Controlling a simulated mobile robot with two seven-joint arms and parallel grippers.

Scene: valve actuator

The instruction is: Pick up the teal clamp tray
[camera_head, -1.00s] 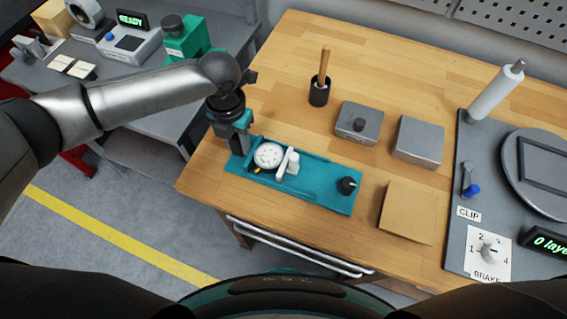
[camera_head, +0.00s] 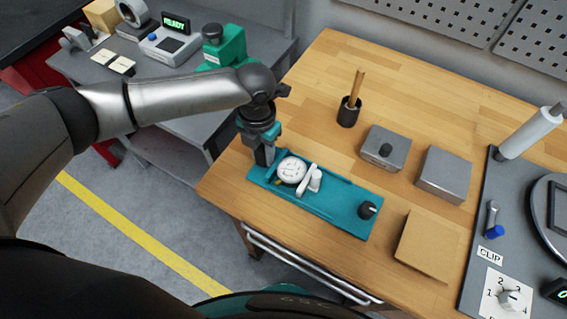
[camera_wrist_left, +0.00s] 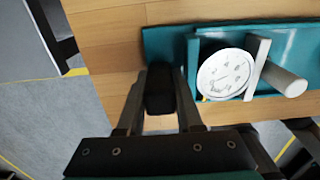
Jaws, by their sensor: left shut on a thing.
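The teal clamp tray (camera_head: 335,207) lies on the wooden table near its front left edge. It carries a round white dial gauge (camera_head: 291,170), a white cylindrical clamp part (camera_head: 314,180) and a black knob (camera_head: 367,210) at its right end. My left gripper (camera_head: 265,157) points down at the tray's left end. In the left wrist view the gripper (camera_wrist_left: 160,92) is shut on a dark block at the edge of the teal tray (camera_wrist_left: 165,42); the fingers partly hide the contact. My right gripper is not in view.
Behind the tray stand a black holder with a wooden stick (camera_head: 348,112) and two grey blocks (camera_head: 386,148) (camera_head: 445,174). A brown sheet (camera_head: 425,245) lies to the right, beside a grey station (camera_head: 478,215). A side bench (camera_head: 165,105) stands at left.

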